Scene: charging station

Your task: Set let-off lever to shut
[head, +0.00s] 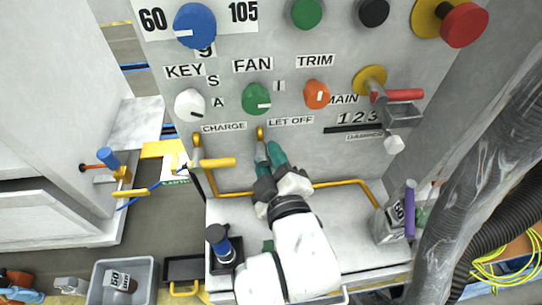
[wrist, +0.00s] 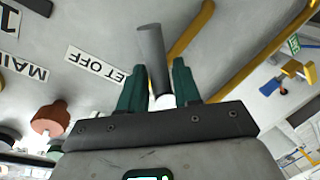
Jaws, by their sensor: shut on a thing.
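The let-off lever shows in the head view as a small yellow pivot (head: 260,134) beside the LET OFF label (head: 291,121). The rest of it is largely hidden by my gripper (head: 268,151), which reaches up from below with its green fingers. In the wrist view, a dark grey bar with a pale end, seemingly this lever (wrist: 152,55), stands between the green fingers of my gripper (wrist: 160,85). The fingers are shut on it. The LET OFF label (wrist: 95,63) appears upside down beside it. The lever's exact angle is hard to tell.
The charge lever (head: 218,162) with its yellow handle sticks out just left of my gripper. A yellow pipe (head: 340,183) runs low along the panel. A red-handled lever (head: 400,95) projects at the right. A dark blue-topped post (head: 218,238) stands on the ledge.

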